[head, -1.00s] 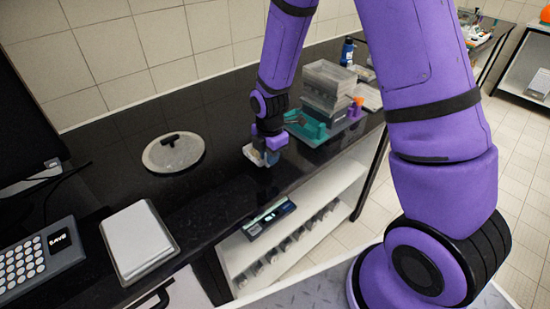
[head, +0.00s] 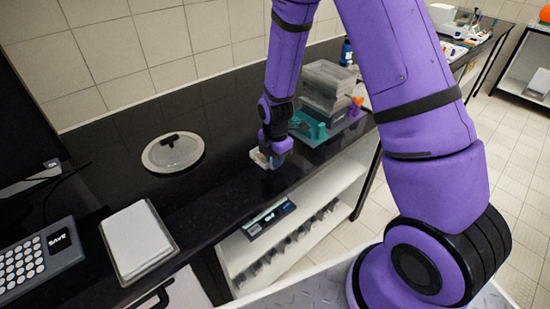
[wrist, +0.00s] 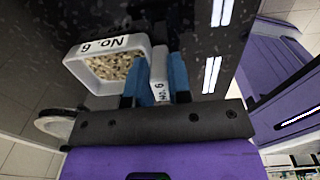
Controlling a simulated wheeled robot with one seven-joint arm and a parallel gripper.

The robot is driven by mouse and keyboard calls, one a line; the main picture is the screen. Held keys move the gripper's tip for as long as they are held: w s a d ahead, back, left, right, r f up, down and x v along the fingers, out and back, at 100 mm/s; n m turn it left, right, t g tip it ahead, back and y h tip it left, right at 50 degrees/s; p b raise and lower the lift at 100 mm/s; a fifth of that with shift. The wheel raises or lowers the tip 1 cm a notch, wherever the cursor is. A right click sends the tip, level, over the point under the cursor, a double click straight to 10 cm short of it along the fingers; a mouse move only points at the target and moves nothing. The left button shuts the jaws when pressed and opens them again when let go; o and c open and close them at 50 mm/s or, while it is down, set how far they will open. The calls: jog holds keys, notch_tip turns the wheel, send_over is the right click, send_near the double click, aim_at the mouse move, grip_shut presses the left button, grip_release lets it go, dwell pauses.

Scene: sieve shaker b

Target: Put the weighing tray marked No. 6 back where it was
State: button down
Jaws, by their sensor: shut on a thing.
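The weighing tray marked No. 6 (wrist: 76,66) is white and holds speckled grains. My gripper (wrist: 157,68) has one blue finger on each side of a white upright part of the tray, which also bears a No. 6 label, and is shut on it. In the head view the tray (head: 256,158) shows at the left of my gripper (head: 272,160), low over the black counter. I cannot tell whether the tray touches the counter. My gripper hides part of it.
A round lid (head: 185,155) with a black handle lies on the counter to the left. A flat white-topped device (head: 138,238) and a keypad (head: 30,262) stand nearer. A stack of clear boxes (head: 328,85) is behind my gripper. Below the counter is a white shelf (head: 335,185) with several objects.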

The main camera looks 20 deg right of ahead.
jog(key=c, duration=1.1)
grip_release()
jog(key=shift+o, duration=0.2)
jog(key=s+d+r+m+t, duration=0.1)
jog(key=s+r+m, duration=0.2)
jog(key=r, duration=0.7)
jog(key=s+d+r+m+t, duration=0.1)
jog(key=s+r+m, duration=0.25)
jog(key=r, duration=0.65)
jog(key=s+d+r+m, duration=0.1)
jog(key=s+r+m, duration=0.25)
jog(key=r, duration=0.55)
jog(key=s+d+r+m+t, duration=0.1)
jog(key=s+r+m, duration=0.3)
jog(key=s, duration=0.3)
jog(key=s+d+r+m+t, duration=0.1)
jog(key=s+r+m+t, duration=0.1)
jog(key=s+r+m, duration=0.2)
jog(key=shift+s+d+r+m, duration=0.25)
jog(key=shift+s+r+m, duration=0.15)
jog(key=shift+s+m, duration=1.6)
jog(key=shift+s, duration=0.2)
